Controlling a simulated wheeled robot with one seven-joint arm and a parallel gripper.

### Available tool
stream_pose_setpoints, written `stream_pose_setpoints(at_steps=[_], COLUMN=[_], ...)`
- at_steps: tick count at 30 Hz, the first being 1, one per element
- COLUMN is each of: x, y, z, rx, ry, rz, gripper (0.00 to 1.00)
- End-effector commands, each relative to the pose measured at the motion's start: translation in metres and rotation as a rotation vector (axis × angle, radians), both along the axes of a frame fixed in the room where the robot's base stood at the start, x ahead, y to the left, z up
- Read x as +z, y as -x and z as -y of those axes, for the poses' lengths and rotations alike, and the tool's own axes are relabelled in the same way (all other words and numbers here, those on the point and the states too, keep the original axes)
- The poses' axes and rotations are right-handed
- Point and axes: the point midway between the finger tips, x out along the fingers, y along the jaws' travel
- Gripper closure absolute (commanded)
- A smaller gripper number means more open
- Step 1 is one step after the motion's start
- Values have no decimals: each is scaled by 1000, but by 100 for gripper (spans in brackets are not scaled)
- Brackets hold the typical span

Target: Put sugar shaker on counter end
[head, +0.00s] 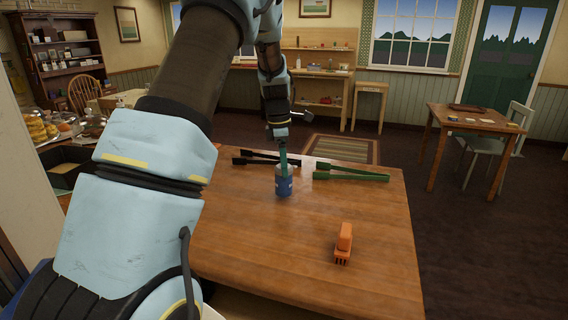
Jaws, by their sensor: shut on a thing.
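A small blue cylinder with a pale label, which looks like the sugar shaker (283,187), is upright over the wooden counter (240,245), around the middle of its far half. My gripper (283,171) points down from above and is shut on the shaker's top. The fingertips are small in this view and partly merge with the shaker. I cannot tell whether its base touches the counter or is slightly above it. The counter's right end (398,255) is bare.
Black tongs (262,159) lie behind the shaker, and green tongs (350,175) lie to its right. The counter's front middle is clear. Domed cakes (42,128) are at far left.

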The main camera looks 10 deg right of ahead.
Motion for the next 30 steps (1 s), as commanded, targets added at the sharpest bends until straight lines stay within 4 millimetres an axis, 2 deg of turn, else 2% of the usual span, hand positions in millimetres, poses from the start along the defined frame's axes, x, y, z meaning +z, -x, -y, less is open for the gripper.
stream_pose_setpoints(at_steps=[21, 22, 24, 30], x=[-12, -11, -11, -11], y=[0, 0, 0, 0], z=[0, 0, 0, 0], rx=[0, 0, 0, 0], ry=[1, 1, 1, 0], rz=[0, 0, 0, 0], gripper=[100, 32, 24, 24])
